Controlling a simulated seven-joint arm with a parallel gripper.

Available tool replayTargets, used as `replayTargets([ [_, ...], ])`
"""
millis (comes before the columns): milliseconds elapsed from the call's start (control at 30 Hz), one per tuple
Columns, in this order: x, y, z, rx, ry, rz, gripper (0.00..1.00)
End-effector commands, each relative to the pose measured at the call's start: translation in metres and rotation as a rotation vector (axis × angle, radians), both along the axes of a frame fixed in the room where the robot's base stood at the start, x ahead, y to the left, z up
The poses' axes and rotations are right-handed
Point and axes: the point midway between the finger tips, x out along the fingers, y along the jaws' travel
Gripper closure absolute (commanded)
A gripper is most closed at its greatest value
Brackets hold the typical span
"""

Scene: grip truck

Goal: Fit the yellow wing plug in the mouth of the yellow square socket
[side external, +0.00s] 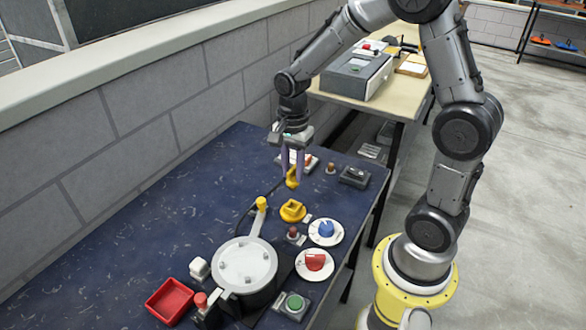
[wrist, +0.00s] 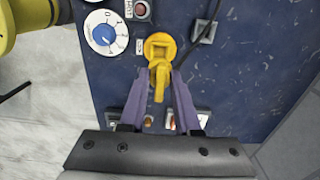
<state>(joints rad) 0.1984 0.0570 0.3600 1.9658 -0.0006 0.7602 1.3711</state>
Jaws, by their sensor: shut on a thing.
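My gripper (side external: 293,180) has its two purple fingers pointing down and is shut on the yellow wing plug (side external: 291,176). The plug hangs above the blue table. In the wrist view the plug (wrist: 159,80) sits between the fingertips, its thin part reaching back toward the palm. The yellow square socket (side external: 292,212) stands on the table, just nearer the camera than the plug in the side view, with a visible gap between them. In the wrist view the socket (wrist: 158,42) lies just beyond the fingertips, and the plug overlaps its lower edge, hiding part of it.
A blue knob dial (side external: 326,231) and a red knob dial (side external: 314,263) are right of the socket. A large round grey lidded vessel (side external: 245,264) with a yellow-tipped handle stands left of them. A red tray (side external: 170,301) is at front left. The table's left rear is clear.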

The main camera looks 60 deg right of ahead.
Motion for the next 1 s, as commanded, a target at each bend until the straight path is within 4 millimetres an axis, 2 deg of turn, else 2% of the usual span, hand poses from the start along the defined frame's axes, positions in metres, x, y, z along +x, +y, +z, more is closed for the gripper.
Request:
replayTargets([
  [500,-0.001,0.000,-0.041,0.000,0.000,-0.001,1.00],
  [1000,0.000,0.000,-0.046,0.000,-0.001,-0.001,1.00],
])
